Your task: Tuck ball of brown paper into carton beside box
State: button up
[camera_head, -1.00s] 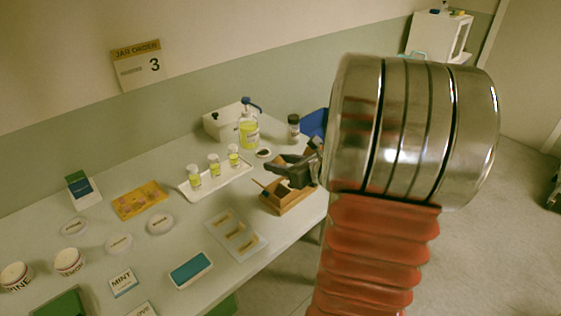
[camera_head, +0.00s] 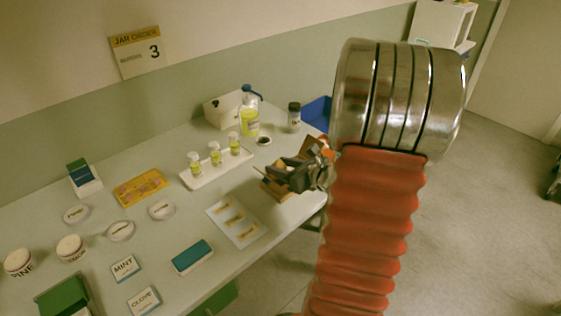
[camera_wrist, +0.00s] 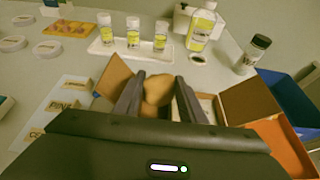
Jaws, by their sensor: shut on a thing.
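The ball of brown paper (camera_wrist: 157,90) is between the fingers of my gripper (camera_wrist: 157,98) in the wrist view. The gripper is shut on it. The open cardboard carton is around and below the fingers, with one flap (camera_wrist: 112,78) at left and a larger flap (camera_wrist: 250,102) at right. A pale surface (camera_wrist: 207,104) shows inside, right of the fingers; it may be the box, mostly hidden. In the head view my gripper (camera_head: 283,176) is over the carton (camera_head: 274,189) and hides much of it. How deep the ball is cannot be told.
A white tray (camera_head: 224,174) with several small bottles stands behind left of the carton. A pump bottle (camera_head: 249,121), a dark-capped jar (camera_head: 294,118) and a blue bin (camera_head: 318,113) are behind it. A pale card (camera_head: 249,236) lies in front left.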

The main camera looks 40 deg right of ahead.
jog(key=shift+f, duration=0.65)
dwell(1.3)
jog(key=o, duration=1.1)
jog(key=shift+r, duration=0.1)
jog(key=shift+r, duration=4.4)
